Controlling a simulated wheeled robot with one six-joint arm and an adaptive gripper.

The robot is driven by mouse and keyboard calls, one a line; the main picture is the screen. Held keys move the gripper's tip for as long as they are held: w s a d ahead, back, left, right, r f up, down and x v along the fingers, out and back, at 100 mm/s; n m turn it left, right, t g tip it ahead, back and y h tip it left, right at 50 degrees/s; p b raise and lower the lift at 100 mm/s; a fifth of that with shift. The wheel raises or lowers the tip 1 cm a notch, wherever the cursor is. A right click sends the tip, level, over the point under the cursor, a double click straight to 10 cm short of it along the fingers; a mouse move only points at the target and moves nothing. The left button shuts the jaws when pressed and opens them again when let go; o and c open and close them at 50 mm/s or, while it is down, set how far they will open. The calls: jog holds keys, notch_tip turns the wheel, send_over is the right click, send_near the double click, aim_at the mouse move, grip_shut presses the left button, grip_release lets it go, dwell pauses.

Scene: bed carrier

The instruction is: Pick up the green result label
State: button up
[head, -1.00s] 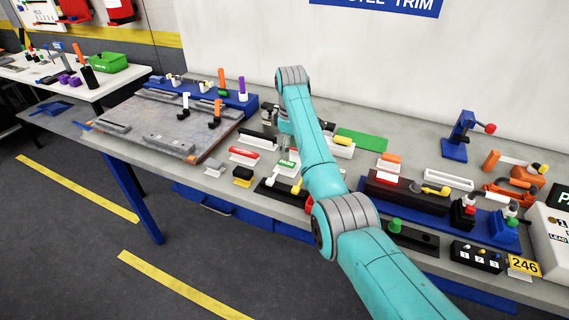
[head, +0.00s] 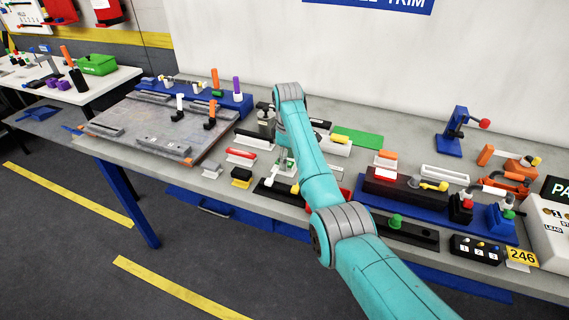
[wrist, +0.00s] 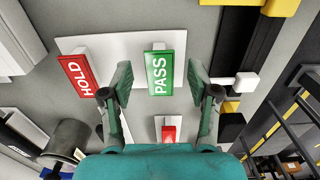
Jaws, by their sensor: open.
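The green result label, marked PASS (wrist: 160,72), stands on a white base plate in the wrist view. My gripper (wrist: 160,82) is open, with one finger on each side of the label and a gap showing on both sides. I cannot tell how far the fingertips are above the plate. In the head view my gripper (head: 284,160) is over the bench and mostly hides the label.
A red HOLD label (wrist: 80,76) stands left of the green one. A small red-topped white block (wrist: 169,132) lies below it. A black fixture with a white knob (wrist: 240,82) is close on the right. A dark cylinder (wrist: 70,140) is at lower left.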

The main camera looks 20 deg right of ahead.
jog(key=shift+f, duration=0.1)
dwell(0.3)
jog(key=c, duration=0.8)
